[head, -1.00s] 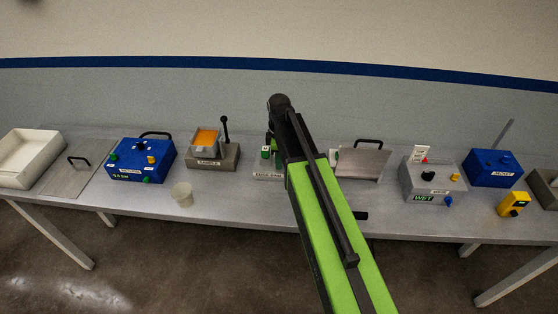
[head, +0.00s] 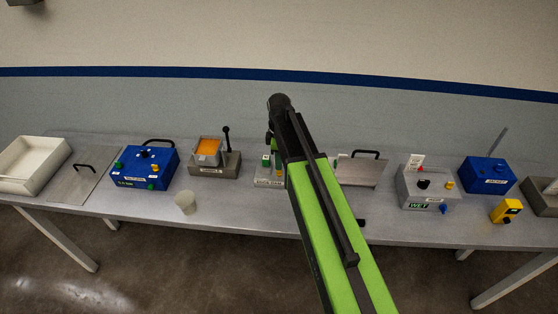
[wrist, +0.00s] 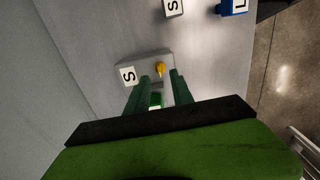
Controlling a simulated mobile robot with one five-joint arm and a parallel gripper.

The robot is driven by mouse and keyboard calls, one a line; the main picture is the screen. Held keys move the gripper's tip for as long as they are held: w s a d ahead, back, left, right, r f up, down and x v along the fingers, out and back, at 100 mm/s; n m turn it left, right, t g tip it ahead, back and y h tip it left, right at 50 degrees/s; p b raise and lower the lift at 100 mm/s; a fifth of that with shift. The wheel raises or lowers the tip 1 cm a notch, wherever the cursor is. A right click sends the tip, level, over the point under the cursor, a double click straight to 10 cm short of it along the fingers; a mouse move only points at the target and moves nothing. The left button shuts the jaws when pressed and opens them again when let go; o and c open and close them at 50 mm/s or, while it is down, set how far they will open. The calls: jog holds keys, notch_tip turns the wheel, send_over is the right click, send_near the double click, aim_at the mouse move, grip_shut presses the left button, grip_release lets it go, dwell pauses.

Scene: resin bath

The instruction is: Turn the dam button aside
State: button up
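A small grey block with a label (head: 270,182) that seems to read "LOCK DAM" stands on the table, partly hidden behind my arm in the head view. A green part (head: 266,161) shows on it. In the wrist view a grey block (wrist: 148,62) carries a yellow knob (wrist: 160,69) and a white "S" label. I cannot tell for sure which part is the dam button. My gripper (wrist: 161,78) is open, its two green fingers apart, with the yellow knob just beyond the tips. A small green and white piece (wrist: 156,100) shows between the fingers. No grip is visible.
Left of the block are a lever unit with an orange-filled tray (head: 208,147), a pale cup (head: 185,202) and a blue box (head: 144,168). Right are a plate with a black handle (head: 360,171), a grey "WET" box (head: 428,188) and a yellow device (head: 506,211).

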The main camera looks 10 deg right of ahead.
notch_tip(320, 180, up, 13)
jog(key=p, duration=1.1)
jog(key=shift+f, duration=0.15)
jog(key=s+f+m+b, duration=1.4)
jog(key=shift+s+m, duration=0.3)
jog(key=shift+s, duration=0.1)
